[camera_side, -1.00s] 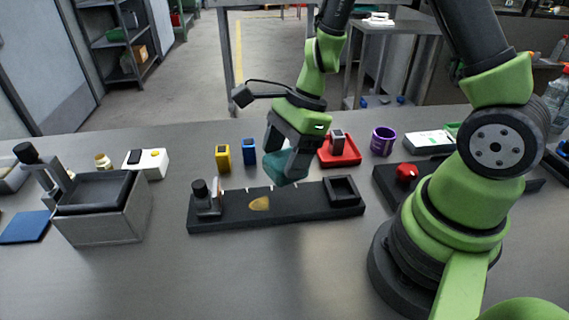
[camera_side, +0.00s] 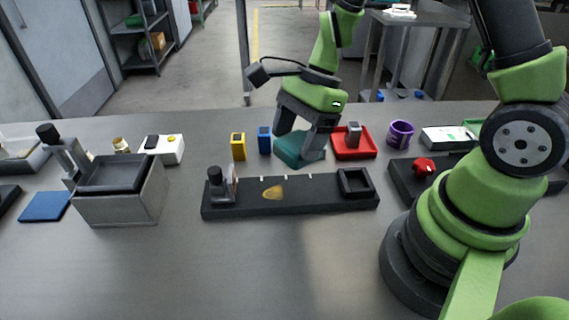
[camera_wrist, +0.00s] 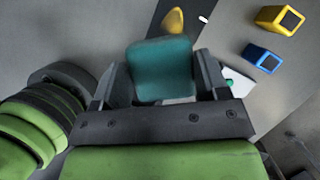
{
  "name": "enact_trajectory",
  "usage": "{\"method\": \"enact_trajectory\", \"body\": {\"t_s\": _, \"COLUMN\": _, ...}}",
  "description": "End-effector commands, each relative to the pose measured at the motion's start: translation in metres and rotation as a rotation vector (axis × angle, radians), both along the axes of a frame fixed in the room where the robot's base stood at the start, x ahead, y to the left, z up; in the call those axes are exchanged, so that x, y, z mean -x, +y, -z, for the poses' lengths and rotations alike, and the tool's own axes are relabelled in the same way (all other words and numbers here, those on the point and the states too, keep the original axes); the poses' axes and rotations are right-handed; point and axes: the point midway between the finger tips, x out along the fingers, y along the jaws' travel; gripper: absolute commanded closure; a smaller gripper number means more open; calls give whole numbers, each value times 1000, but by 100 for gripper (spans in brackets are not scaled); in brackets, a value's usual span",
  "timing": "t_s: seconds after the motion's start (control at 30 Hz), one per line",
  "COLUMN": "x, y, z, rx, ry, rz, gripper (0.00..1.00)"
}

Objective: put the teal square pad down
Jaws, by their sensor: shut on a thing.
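The teal square pad (camera_side: 290,150) is between the two fingers of my gripper (camera_side: 303,146), behind the black labeller base (camera_side: 290,194). In the side view it is low, close to the table; I cannot tell whether it touches the surface. In the wrist view the teal pad (camera_wrist: 161,68) lies between the fingertips of my gripper (camera_wrist: 163,78), slightly tilted. My gripper is shut on it.
A blue block (camera_side: 264,140) and a yellow block (camera_side: 238,146) stand left of the pad. A red tray (camera_side: 367,153) holding a grey block is just right. A purple ring (camera_side: 401,133) is further right. The front table is clear.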

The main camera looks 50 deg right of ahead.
Motion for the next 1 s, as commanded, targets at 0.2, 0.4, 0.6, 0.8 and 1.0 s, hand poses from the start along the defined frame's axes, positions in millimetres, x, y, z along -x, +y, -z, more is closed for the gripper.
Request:
{"method": "enact_trajectory", "body": {"t_s": 0.2, "x": -4, "y": 13, "z": -13, "rx": 4, "ry": -6, "rz": -603, "gripper": 66}}
{"method": "enact_trajectory", "body": {"t_s": 0.4, "x": 0, "y": 1, "z": -29, "rx": 5, "ry": -3, "rz": -1263, "gripper": 66}}
{"method": "enact_trajectory", "body": {"t_s": 0.6, "x": -2, "y": -18, "z": -43, "rx": 4, "ry": -2, "rz": -1645, "gripper": 66}}
{"method": "enact_trajectory", "body": {"t_s": 0.8, "x": -4, "y": -27, "z": -49, "rx": 1, "ry": -3, "rz": -1781, "gripper": 66}}
{"method": "enact_trajectory", "body": {"t_s": 1.0, "x": -6, "y": -22, "z": -46, "rx": 1, "ry": -2, "rz": -1883, "gripper": 66}}
